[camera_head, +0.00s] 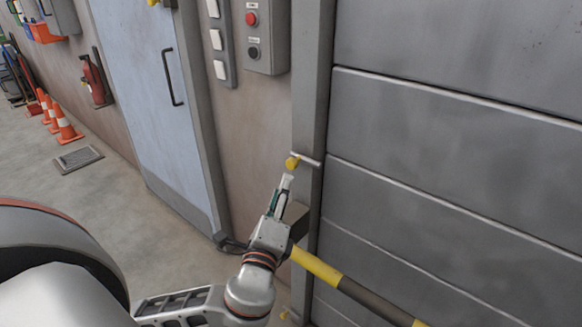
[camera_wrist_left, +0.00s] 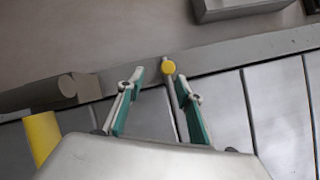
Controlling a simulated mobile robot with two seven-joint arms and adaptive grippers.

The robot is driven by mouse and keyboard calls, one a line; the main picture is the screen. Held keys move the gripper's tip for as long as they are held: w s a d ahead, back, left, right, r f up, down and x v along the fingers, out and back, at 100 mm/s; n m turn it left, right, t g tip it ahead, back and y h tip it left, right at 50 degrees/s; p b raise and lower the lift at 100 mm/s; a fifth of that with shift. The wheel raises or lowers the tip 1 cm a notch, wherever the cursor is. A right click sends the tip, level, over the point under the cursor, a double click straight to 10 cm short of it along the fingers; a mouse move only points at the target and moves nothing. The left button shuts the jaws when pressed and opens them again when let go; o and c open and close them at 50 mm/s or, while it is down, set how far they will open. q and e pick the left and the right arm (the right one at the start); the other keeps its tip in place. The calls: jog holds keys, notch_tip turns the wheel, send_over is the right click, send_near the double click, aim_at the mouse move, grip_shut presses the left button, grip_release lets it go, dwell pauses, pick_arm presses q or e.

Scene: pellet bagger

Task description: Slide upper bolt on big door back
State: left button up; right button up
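The big door (camera_head: 450,150) is a grey panelled door at the right of the head view. Its upper bolt (camera_head: 292,163) has a yellow knob and a pale metal rod lying across the grey door frame. A lower yellow bolt (camera_head: 285,314) shows near the bottom edge. My left gripper (camera_head: 285,182) is just below the upper bolt. In the left wrist view the gripper (camera_wrist_left: 160,78) is open, and the yellow knob (camera_wrist_left: 168,68) appears at the gap between its fingertips, nearer the right finger. I cannot tell whether they touch. My right gripper is out of view.
A yellow and black bar (camera_head: 318,268) runs in front of the door, close to my left wrist. A switch box (camera_head: 265,35) is on the wall above. A pale blue door (camera_head: 150,100) stands to the left. Orange cones (camera_head: 66,122) and an extinguisher (camera_head: 95,80) are farther off.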

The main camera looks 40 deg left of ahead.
aim_at(289, 166)
pick_arm(q)
jog(key=shift+m+t, duration=0.3)
jog(key=x, duration=0.5)
jog(key=r+x, duration=0.1)
jog(key=x, duration=0.2)
jog(key=shift+d+r, duration=0.1)
jog(key=shift+r, duration=0.05)
grip_shut()
